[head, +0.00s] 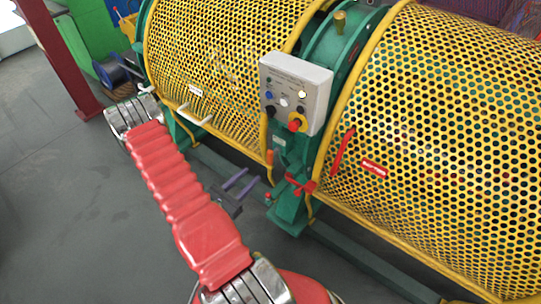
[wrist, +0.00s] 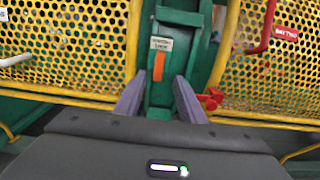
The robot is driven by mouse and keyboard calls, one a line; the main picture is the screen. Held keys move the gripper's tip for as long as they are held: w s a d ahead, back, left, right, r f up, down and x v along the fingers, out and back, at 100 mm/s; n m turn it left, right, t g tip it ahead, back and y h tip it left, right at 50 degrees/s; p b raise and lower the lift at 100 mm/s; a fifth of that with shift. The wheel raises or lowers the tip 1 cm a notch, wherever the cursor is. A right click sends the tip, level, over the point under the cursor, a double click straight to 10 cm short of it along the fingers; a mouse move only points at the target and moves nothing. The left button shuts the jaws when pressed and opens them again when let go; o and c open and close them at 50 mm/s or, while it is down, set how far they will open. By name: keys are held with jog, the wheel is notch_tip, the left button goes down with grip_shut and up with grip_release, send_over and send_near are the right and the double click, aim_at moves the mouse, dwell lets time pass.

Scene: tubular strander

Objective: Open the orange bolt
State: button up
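The orange bolt (wrist: 158,67) is a small upright orange bar on the green post (wrist: 163,95) between the yellow mesh guards, just below a pale label. In the head view the orange bolt (head: 270,157) shows as a small orange spot below the control box. My gripper (head: 251,175) is in front of the post, to the left of and slightly below the bolt in the head view. In the wrist view my gripper (wrist: 158,80) has its two purple fingers apart, with the bolt just above and between the tips. Nothing is between the fingers. I see no contact with the bolt.
A grey control box (head: 296,92) with buttons and a red knob is above the bolt. A red handle (wrist: 210,98) sticks out right of the fingers. Yellow mesh guards (head: 430,130) flank the post; a white handle (head: 194,115) is on the left one. The floor (head: 90,220) at left is clear.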

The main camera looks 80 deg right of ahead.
aim_at(269, 158)
jog(key=shift+x, duration=6.65)
jog(key=shift+a, duration=0.1)
grip_shut()
